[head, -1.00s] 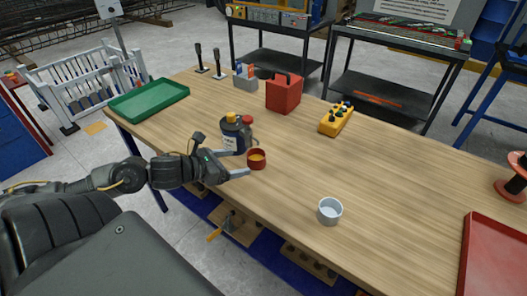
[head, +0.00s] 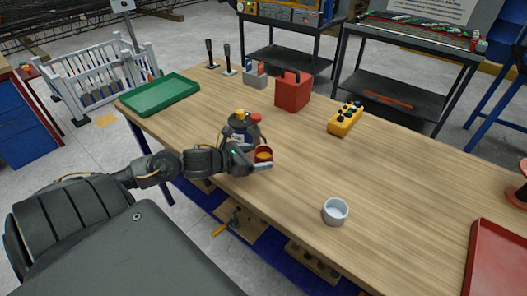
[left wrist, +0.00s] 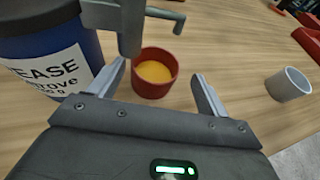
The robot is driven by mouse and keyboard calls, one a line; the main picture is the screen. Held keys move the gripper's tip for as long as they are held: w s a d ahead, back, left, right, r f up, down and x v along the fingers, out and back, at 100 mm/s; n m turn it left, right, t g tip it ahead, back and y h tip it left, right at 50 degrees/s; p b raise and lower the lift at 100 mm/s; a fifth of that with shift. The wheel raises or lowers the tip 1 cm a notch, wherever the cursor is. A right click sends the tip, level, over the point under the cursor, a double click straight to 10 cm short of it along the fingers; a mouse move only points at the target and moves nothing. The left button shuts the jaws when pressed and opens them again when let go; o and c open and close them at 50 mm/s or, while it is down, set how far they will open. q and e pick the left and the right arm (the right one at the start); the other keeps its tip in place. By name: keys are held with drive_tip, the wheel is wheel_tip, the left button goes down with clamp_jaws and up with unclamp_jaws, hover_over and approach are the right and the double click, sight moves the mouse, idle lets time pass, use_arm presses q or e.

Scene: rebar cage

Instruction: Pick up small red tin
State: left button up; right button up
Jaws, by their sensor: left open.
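The small red tin (head: 264,155) with yellow-orange contents stands upright on the wooden table (head: 300,170), near its front edge. My left gripper (head: 260,160) is open, with a finger on either side of the tin. In the left wrist view the red tin (left wrist: 154,76) shows between the two spread fingers, nearer the left one, and I cannot tell whether either touches it. The tin's near side is partly hidden by a finger in the head view. My right gripper is not in view.
A dark blue grease can (left wrist: 50,60) with a grey pump stands close to the left finger. A white cup (head: 335,211) stands to the right. A red box (head: 292,91), yellow button box (head: 345,119) and green tray (head: 160,95) are farther back. A red tray (head: 500,265) lies at right.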

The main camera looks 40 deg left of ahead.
sight(270, 153)
use_arm(q)
drive_tip(key=x, duration=0.1)
drive_tip(key=p+x, duration=0.1)
drive_tip(key=x, duration=0.1)
drive_tip(key=p+x, duration=0.1)
drive_tip(key=shift+w+a+r, duration=0.1)
drive_tip(key=shift+w+a, duration=0.15)
drive_tip(key=shift+w, duration=0.1)
drive_tip(key=shift+w+d, duration=0.15)
drive_tip(key=shift+w, duration=0.15)
drive_tip(key=shift+f, duration=0.25)
drive_tip(key=c, duration=1.1)
drive_tip(key=shift+c, duration=0.2)
